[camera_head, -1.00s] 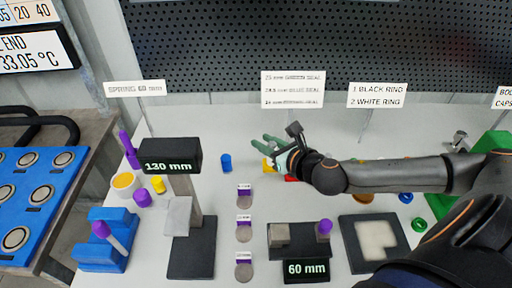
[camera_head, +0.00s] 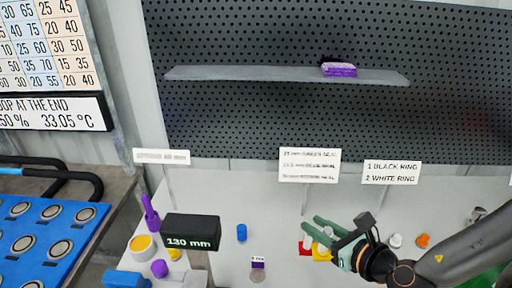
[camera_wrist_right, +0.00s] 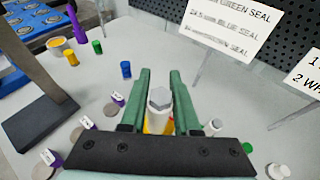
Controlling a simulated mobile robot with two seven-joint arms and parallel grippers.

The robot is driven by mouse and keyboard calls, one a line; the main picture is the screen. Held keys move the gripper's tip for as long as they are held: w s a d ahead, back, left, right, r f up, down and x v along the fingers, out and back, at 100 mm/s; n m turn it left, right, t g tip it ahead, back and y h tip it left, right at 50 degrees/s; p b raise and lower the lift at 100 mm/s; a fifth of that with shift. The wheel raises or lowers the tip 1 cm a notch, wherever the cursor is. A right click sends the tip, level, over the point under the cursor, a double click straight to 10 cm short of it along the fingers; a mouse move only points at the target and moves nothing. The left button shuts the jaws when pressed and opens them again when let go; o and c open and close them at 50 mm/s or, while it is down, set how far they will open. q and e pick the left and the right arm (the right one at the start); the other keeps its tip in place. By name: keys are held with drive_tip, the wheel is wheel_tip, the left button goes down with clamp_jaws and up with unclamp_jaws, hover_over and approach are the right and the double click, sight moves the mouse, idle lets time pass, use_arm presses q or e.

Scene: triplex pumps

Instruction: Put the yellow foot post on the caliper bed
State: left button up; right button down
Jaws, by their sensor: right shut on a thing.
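My right gripper (camera_head: 322,236) is shut on the yellow foot post (camera_wrist_right: 158,112), right of centre in the head view. In the right wrist view the post shows a grey hexagonal top and white body between the green fingers, with yellow below. Its yellow foot (camera_head: 322,254) also shows in the head view. I cannot tell whether the foot touches the table. A 130 mm readout (camera_head: 190,232) tops a stand, whose dark base (camera_wrist_right: 42,117) shows in the right wrist view. I cannot tell whether this is the caliper bed's device. The left gripper is out of view.
A red piece (camera_head: 305,245) is close left of the gripper. A blue cylinder (camera_head: 241,232) stands farther left. A paper sign (camera_head: 309,165) stands behind the gripper. Purple-marked discs (camera_wrist_right: 117,102) lie between the stand and my gripper. A perforated wall (camera_head: 330,120) closes the back.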

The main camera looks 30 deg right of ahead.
drive_tip(key=w+a+r, duration=1)
drive_tip(key=a+r, duration=0.3)
drive_tip(key=shift+w+r, duration=0.25)
drive_tip(key=shift+w, duration=0.1)
drive_tip(key=shift+f, duration=0.1)
